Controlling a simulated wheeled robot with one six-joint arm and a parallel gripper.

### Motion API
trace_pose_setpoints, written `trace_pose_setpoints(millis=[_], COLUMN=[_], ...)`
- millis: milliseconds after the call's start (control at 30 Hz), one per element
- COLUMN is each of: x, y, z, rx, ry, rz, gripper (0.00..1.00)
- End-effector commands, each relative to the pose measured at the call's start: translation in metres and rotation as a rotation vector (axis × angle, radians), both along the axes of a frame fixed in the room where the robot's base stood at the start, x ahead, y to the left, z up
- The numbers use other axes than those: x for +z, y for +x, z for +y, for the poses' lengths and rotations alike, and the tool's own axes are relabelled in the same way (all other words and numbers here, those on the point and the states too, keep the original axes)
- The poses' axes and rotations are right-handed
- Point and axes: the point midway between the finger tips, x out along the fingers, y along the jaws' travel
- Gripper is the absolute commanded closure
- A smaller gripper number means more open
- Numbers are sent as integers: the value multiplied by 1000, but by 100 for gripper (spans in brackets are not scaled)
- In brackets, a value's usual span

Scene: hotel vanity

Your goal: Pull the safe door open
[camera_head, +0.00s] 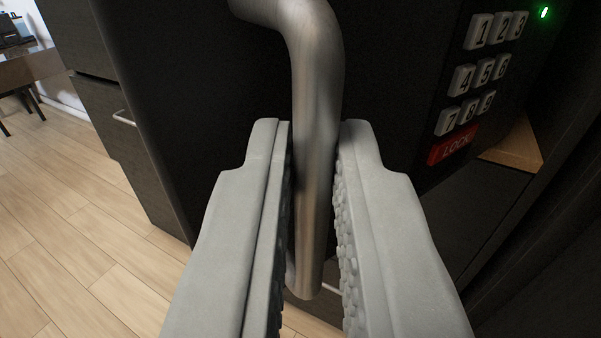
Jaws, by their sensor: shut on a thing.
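A bent silver metal handle (318,60) stands out from the dark safe door (400,60) in the middle of the view. My gripper (312,132) has its two grey fingers on either side of the handle's long bar and is shut on it. The handle's lower end shows between the fingers. The door carries a keypad (484,70) with white number keys, a red LOCK button (452,146) and a lit green light (544,12) at the upper right. I cannot tell exactly how far the door stands open.
Dark cabinet fronts (112,125) with a thin metal pull stand at the left. Light wood floor (80,220) lies open at the lower left. A table (30,66) is at the far upper left. Dark cabinet panels are close at the right, with a small wood-coloured surface (517,147) between.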

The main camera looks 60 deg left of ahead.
Motion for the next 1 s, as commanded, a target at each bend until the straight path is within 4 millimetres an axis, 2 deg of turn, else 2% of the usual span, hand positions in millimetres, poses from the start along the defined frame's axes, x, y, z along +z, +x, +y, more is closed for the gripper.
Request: trace_pose_setpoints(millis=[33,200,400,633,1000], x=[1,1,1,0,0], y=[7,18,28,34,34], z=[-13,-45,-69,-81,-81], rx=[-7,-6,-4,-3,-1], ry=[0,0,1,0,0], rz=[-1,-4,-3,-1,0], gripper=[100,100,100,100,100])
